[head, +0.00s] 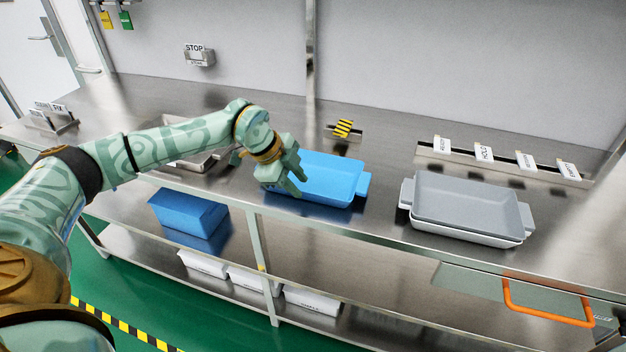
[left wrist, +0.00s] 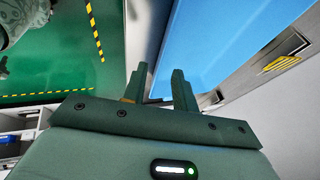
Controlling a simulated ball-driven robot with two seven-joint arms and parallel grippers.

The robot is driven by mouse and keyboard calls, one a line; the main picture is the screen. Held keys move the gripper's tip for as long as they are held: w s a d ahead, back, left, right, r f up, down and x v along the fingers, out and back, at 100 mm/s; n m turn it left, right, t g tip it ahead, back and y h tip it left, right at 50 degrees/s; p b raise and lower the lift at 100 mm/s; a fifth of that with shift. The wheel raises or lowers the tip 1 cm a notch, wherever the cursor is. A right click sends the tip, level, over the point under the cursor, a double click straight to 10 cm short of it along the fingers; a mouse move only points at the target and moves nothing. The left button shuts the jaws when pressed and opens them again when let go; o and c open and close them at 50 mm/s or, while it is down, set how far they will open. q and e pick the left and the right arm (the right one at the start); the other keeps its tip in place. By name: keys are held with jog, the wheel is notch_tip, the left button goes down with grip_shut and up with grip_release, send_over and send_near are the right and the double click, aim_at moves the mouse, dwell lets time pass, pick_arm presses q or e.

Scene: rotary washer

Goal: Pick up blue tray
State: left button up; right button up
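The blue tray (head: 328,179) sits on the steel counter, left of the grey tray in the head view. It also fills the upper right of the left wrist view (left wrist: 225,40). My left gripper (head: 291,180) is at the tray's left end, over its near-left corner, and hides the handle there. In the left wrist view my left gripper's fingers (left wrist: 160,82) are apart, with no part of the tray clearly between them. The right finger overlaps the tray's edge in that picture; I cannot tell whether it touches. My right gripper is not in view.
A grey tray (head: 468,204) in a white one stands to the right on the counter (head: 385,245). A blue box (head: 188,212) and white boxes (head: 312,300) are on the lower shelves. Label cards (head: 484,153) stand at the back. An orange handle (head: 548,315) juts from the front right.

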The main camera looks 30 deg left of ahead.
aim_at(305, 192)
pick_arm(q)
jog(key=b+x, duration=0.1)
jog(key=x, duration=0.3)
jog(key=shift+w+d+f, duration=0.1)
jog(key=shift+w+f, duration=0.05)
jog(key=shift+f, duration=0.2)
jog(key=shift+r, duration=0.15)
jog(key=shift+c, duration=0.6)
grip_shut()
jog(key=shift+r, duration=0.1)
